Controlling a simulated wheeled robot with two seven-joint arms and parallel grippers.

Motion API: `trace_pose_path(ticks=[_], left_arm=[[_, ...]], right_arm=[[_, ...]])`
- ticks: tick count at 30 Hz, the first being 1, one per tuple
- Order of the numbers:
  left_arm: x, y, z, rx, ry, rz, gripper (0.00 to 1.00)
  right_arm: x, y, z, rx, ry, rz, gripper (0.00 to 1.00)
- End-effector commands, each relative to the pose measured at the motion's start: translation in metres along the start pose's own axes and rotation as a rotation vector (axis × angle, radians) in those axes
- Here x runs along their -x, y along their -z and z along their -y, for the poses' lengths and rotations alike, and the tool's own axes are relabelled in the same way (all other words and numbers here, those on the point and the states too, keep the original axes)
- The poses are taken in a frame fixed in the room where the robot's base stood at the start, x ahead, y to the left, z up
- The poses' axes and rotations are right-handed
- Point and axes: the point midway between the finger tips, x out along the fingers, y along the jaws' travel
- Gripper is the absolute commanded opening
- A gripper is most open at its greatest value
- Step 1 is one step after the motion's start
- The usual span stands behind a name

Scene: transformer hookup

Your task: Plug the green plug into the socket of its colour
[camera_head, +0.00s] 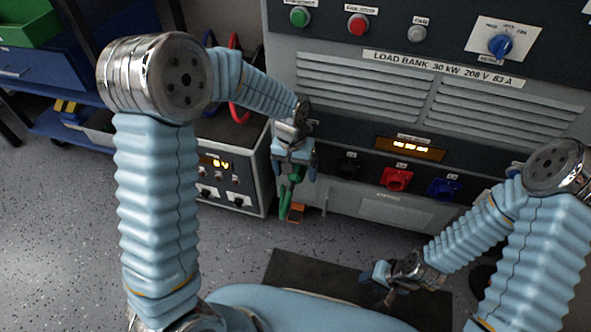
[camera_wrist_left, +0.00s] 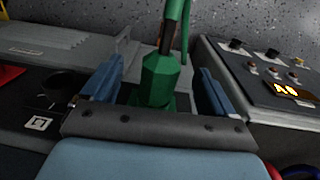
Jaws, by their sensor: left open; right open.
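The green plug (camera_head: 291,180) is at the left end of the load bank's socket row, with its green cable hanging down. In the left wrist view the plug (camera_wrist_left: 160,78) stands between the two blue fingers, with gaps at both sides. My left gripper (camera_head: 294,163) is open around it. The gripper hides the plug's front end and the panel behind it, so I cannot tell whether it sits in a socket. No green socket shows. My right gripper (camera_head: 382,284) is open and empty, low in front of the load bank.
A black socket (camera_head: 349,164), a red socket (camera_head: 396,178) and a blue socket (camera_head: 443,189) lie to the right along the load bank (camera_head: 400,95). A supply box (camera_head: 228,170) with a lit display stands at the left. A dark mat (camera_head: 300,275) lies on the floor.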

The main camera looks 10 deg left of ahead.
Motion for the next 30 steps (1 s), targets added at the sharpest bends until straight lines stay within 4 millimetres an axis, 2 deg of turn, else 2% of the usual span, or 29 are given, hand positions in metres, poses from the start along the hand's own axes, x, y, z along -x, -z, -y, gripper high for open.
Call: trace_pose_path(ticks=[1,21,30], left_arm=[[0.007,0.0,0.0,0.0,0.0,0.0,0.88],[0.053,0.0,0.0,0.0,-0.001,-0.001,0.88],[0.058,0.0,0.0,0.0,0.0,0.0,0.88]], right_arm=[[0.005,0.0,0.002,0.0,0.0,0.0,0.43],[0.038,0.001,0.014,0.0,0.0,0.0,0.43],[0.04,0.001,0.015,0.0,0.0,0.0,0.43]])
